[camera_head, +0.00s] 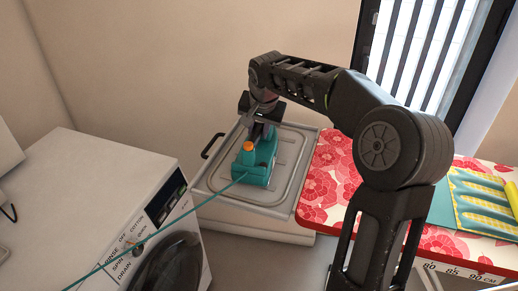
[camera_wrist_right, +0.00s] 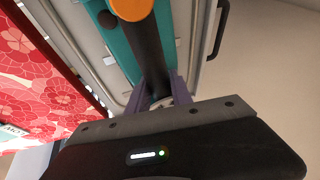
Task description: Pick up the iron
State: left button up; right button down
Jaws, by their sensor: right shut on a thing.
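The iron (camera_head: 253,167) is teal with an orange knob. It is at the metal rest tray (camera_head: 222,203) at the left end of the ironing board, and I cannot tell whether it touches the tray. My right gripper (camera_head: 262,127) reaches down from above and is shut on the iron's handle. In the right wrist view, my right gripper's fingers (camera_wrist_right: 163,88) close around the dark handle, with the iron's teal body (camera_wrist_right: 118,45) beside it. The far part of the iron is cut off there. My left gripper is in neither view.
A teal cord (camera_head: 170,227) runs from the iron across the front of a white washing machine (camera_head: 80,190) on the left. The ironing board (camera_head: 325,175) has a red floral cover. A blue and yellow folded item (camera_head: 480,205) lies at its right. A barred window (camera_head: 420,45) is behind.

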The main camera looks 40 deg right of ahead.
jog(key=shift+r, duration=0.15)
jog(key=shift+r, duration=0.1)
jog(key=shift+w+r, duration=0.1)
jog(key=shift+r, duration=0.5)
notch_tip(320, 180, up, 9)
jog(key=shift+f, duration=0.2)
dwell(0.5)
